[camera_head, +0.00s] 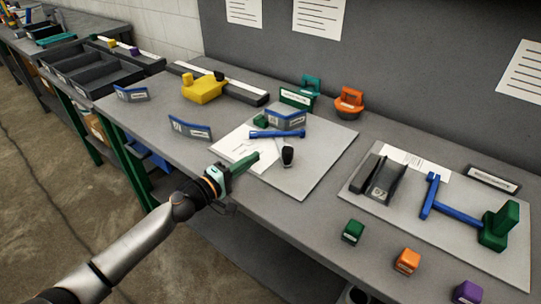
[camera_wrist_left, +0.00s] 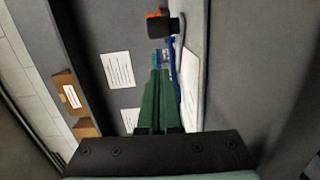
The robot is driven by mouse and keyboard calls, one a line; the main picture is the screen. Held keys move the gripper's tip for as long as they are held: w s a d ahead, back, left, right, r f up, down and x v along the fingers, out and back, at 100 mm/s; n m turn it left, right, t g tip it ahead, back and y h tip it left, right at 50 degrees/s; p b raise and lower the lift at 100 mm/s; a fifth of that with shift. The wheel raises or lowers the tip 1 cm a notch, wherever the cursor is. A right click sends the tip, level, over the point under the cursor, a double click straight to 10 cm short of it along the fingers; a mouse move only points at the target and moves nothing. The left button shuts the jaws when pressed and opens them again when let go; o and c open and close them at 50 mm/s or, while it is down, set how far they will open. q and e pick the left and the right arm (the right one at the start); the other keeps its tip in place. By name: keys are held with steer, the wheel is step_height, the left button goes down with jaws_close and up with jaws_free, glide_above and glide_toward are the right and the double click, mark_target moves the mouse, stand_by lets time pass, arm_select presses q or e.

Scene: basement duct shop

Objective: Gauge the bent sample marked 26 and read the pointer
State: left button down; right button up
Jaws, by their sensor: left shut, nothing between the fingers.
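Blue bent pieces with white labels stand on the bench: one at far left (camera_head: 131,94), one nearer (camera_head: 190,128), and one on the middle board (camera_head: 287,120). Their markings are too small to read, so I cannot tell which is 26. A dark grey bent piece (camera_head: 385,182) with a label lies on the right board. A blue bar (camera_head: 277,134) and a black-headed part (camera_head: 288,156) lie on the middle board. My left gripper (camera_head: 253,161) is shut and empty above that board's near left; its green fingers (camera_wrist_left: 157,100) show in the left wrist view. No pointer reading is legible.
The right board (camera_head: 455,248) carries a blue T-shaped bar (camera_head: 432,197) and green block (camera_head: 498,226). Green (camera_head: 352,232), orange (camera_head: 407,261) and purple (camera_head: 467,292) blocks line the front edge. A yellow block (camera_head: 203,89) stands behind. Dark trays (camera_head: 98,74) are far left.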

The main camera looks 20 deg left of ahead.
arm_select(q)
steer(key=w+d, duration=0.2)
steer(key=d, duration=0.1)
steer(key=shift+w+d+p, duration=0.1)
steer(key=shift+w+p, duration=0.05)
steer(key=shift+p, duration=0.15)
steer(key=shift+w+d+f, duration=0.1)
steer(key=shift+w+d, duration=0.15)
steer(key=shift+d, duration=0.4)
